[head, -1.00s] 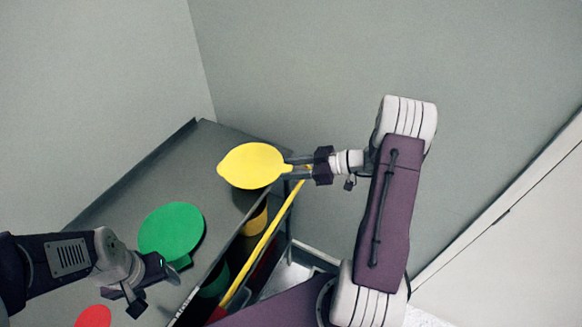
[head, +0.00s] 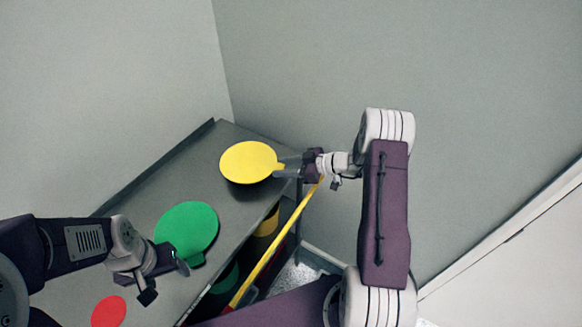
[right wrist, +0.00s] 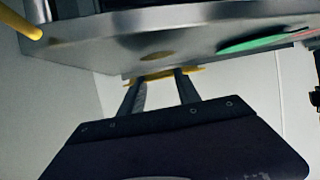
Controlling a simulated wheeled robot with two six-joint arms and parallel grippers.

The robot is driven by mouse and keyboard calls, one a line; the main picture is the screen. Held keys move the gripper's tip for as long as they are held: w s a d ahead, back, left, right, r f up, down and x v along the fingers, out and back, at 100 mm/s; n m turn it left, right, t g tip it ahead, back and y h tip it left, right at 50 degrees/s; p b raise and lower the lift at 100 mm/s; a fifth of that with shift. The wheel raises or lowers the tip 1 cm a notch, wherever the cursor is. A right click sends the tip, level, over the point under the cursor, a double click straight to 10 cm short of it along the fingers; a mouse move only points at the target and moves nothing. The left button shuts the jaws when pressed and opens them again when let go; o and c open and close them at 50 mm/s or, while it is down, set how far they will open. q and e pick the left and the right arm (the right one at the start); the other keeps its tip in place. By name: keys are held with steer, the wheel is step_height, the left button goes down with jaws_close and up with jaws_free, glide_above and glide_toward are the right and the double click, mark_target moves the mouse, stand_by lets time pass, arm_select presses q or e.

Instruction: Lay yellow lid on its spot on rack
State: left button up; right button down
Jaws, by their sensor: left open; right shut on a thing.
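The yellow lid (head: 248,162) is a flat disc with a small tab. In the head view it lies over the far end of the grey rack top (head: 222,204), close to the surface; whether it touches is unclear. My right gripper (head: 281,168) is shut on the lid's tab from the right. In the right wrist view the lid (right wrist: 162,75) shows as a thin yellow edge between the fingertips (right wrist: 160,85), near the rack's edge. My left gripper (head: 168,280) is open and empty, near the green lid (head: 187,232). Any marked spot under the yellow lid is hidden.
The green lid and a red lid (head: 108,312) lie on the rack top nearer to me. A yellow bar (head: 270,252) runs along the rack's front. Below the top, a yellow container (head: 268,222) and a green one (head: 226,279) show. Walls close off the back.

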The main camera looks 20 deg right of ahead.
mark_target(180, 287)
steer(key=shift+w+a, duration=0.55)
steer(key=shift+w, duration=0.05)
arm_select(q)
step_height(180, 287, down, 3)
steer(key=b, duration=0.3)
arm_select(e)
steer(key=f, duration=0.2)
steer(key=shift+w+a+f, duration=0.1)
steer(key=shift+w+f, duration=0.1)
steer(key=shift+f, duration=0.2)
arm_select(q)
steer(key=shift+f+b, duration=1.25)
steer(key=shift+b, duration=0.1)
arm_select(e)
steer(key=shift+f, duration=0.6)
steer(key=c, duration=0.8)
jaws_free()
steer(key=shift+o, duration=0.2)
arm_select(q)
steer(key=shift+r, duration=0.15)
arm_select(e)
steer(key=shift+r, duration=0.1)
